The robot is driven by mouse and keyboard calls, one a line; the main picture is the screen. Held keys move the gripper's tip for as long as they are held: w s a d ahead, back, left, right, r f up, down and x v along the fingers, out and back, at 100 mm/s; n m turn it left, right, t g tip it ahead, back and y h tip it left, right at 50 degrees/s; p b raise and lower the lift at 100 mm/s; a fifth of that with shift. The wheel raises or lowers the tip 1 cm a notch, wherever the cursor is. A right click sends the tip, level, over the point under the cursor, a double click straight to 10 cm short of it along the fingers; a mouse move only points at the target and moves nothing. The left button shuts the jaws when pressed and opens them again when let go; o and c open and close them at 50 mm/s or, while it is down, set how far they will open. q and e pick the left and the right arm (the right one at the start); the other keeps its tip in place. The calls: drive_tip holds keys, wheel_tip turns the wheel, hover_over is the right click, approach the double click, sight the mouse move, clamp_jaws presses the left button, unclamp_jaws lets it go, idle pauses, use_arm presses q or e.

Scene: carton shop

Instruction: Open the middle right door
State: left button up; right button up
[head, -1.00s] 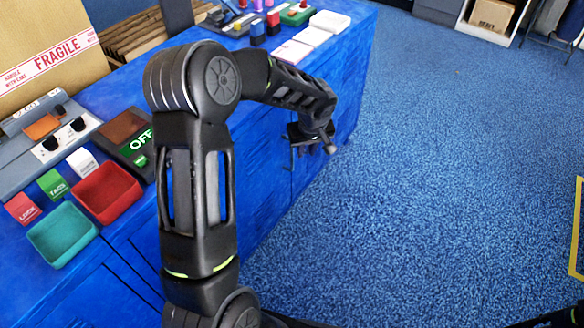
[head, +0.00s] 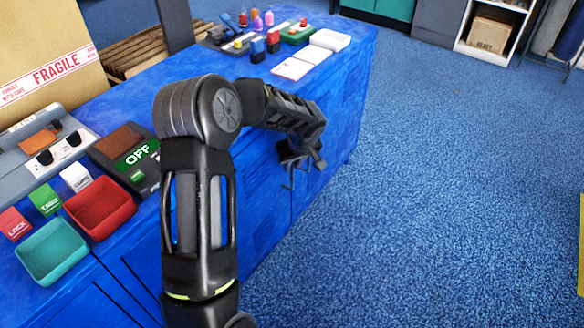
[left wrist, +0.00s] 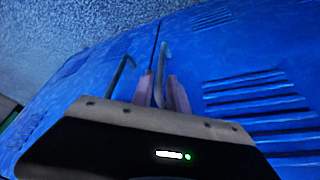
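The blue cabinet (head: 262,190) has louvred doors along its front, and the doors I see look shut. My left gripper (head: 303,166) is at the cabinet front, close to a seam between two doors. In the left wrist view two thin grey bar handles flank that seam. One handle (left wrist: 162,72) stands between my left fingers (left wrist: 160,88), which look apart with slim gaps; a firm hold is not visible. The other handle (left wrist: 122,76) is free, left of the fingers. My right gripper is not in view.
The cabinet top holds a red tray (head: 100,208), a teal tray (head: 52,248), an OFF sign box (head: 128,158) and a big carton (head: 40,50). The blue floor (head: 440,200) to the right is clear. A shelf with a box (head: 488,34) stands far back.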

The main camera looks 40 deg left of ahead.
use_arm(q)
drive_tip(key=shift+x, duration=1)
drive_tip(key=shift+c, duration=0.4)
drive_tip(key=shift+r, duration=0.1)
clamp_jaws()
drive_tip(key=shift+w, duration=0.1)
